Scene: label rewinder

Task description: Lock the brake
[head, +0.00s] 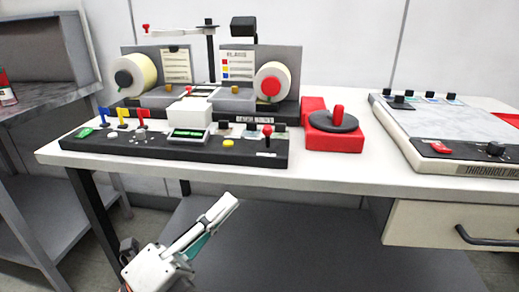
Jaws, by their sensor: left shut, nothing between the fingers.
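The label rewinder (175,145) stands on the white table, with a dark control panel along its front. No part is legibly marked as the brake. A small red-knobbed lever (267,131) stands upright at the panel's right end. Beside the machine, a red block (335,143) carries a dark disc (333,122) with an upright red knob (338,111). My left gripper (231,201) is shut and empty, in front of and below the table's front edge, apart from the machine. My right gripper is out of view.
Two label rolls, one with a dark hub (124,78) and one with a red hub (270,88), sit behind the panel. Blue, yellow and red flags (142,113) stand at its left. A grey device (450,130) lies at the right. The table (345,173) has a narrow bare front strip.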

